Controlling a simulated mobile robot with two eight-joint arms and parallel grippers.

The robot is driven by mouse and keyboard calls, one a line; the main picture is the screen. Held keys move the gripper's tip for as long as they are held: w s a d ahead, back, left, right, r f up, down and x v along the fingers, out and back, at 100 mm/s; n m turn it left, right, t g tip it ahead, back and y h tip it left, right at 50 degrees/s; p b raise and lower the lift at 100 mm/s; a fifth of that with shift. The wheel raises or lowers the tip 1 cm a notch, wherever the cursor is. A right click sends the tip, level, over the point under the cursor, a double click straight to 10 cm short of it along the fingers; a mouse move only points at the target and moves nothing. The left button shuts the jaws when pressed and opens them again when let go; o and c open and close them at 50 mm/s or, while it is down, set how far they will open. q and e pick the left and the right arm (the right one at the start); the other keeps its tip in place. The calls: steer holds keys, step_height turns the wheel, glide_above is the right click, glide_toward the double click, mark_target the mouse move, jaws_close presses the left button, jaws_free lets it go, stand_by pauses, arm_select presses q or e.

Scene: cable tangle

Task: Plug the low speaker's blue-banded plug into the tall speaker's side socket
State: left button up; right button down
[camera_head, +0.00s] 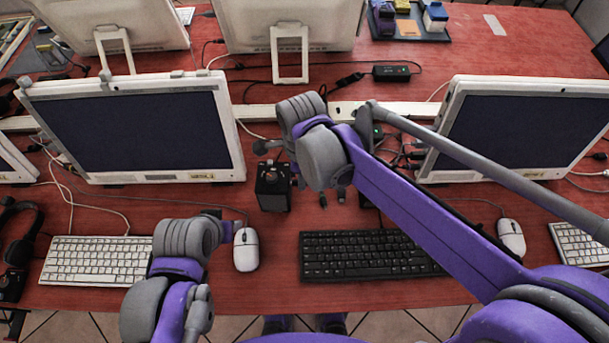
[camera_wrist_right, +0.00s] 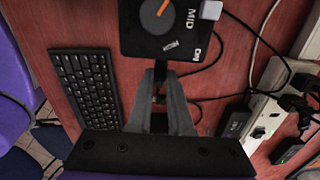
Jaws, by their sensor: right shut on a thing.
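My right gripper (camera_wrist_right: 159,88) is shut on a small dark piece, probably the plug (camera_wrist_right: 159,98), close beside the box. No blue band is discernible, and the socket is not visible.
A black keyboard (camera_head: 365,255) lies in front of the box, and a white mouse (camera_head: 246,250) to its left. Monitors (camera_head: 140,130) stand on both sides. A white power strip (camera_wrist_right: 266,118) with black plugs and loose cables lies near my right gripper.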

arm_select(q)
steer(key=shift+d, duration=0.1)
arm_select(e)
steer(key=shift+a, duration=0.7)
steer(key=c, duration=0.8)
jaws_free()
steer(key=shift+o, duration=0.2)
